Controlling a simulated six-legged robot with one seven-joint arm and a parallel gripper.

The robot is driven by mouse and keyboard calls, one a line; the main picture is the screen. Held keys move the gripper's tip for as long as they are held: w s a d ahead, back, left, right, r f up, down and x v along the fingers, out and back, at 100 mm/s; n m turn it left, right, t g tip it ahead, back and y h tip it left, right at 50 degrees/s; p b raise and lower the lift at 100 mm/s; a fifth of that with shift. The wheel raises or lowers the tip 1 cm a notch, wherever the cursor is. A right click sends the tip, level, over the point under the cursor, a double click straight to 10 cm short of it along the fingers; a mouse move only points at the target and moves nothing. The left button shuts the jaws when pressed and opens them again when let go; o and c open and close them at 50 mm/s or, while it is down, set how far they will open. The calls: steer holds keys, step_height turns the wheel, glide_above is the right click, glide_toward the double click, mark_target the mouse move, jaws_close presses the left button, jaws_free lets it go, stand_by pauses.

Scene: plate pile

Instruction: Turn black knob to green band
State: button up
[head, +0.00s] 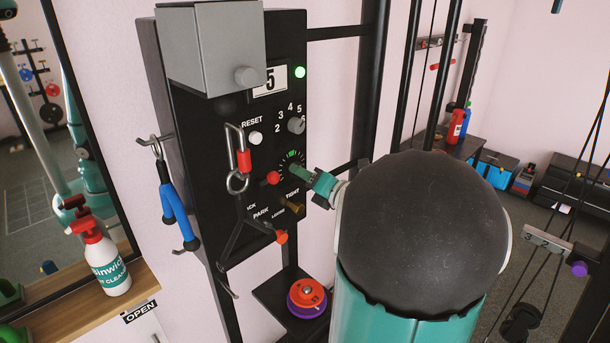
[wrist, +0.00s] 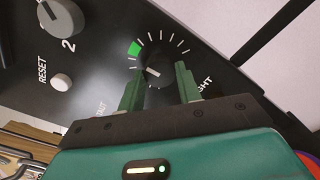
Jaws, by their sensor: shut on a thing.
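The black knob (wrist: 153,75) is on the black panel, inside a dial of white tick marks. In the wrist view it sits between the two green fingers of my gripper (wrist: 159,82), which is shut on it. A short white mark shows on its face; I cannot tell its exact heading. The green band (wrist: 134,48) lies on the dial's upper-left arc in the wrist view, apart from the knob. In the head view the green band (head: 292,154) is just above my gripper (head: 297,172), and the knob is mostly hidden by the fingers.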

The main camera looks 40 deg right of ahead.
stand_by(0.3)
steer(key=o, duration=1)
steer(key=s, duration=1.4)
steer(key=shift+d, duration=0.2)
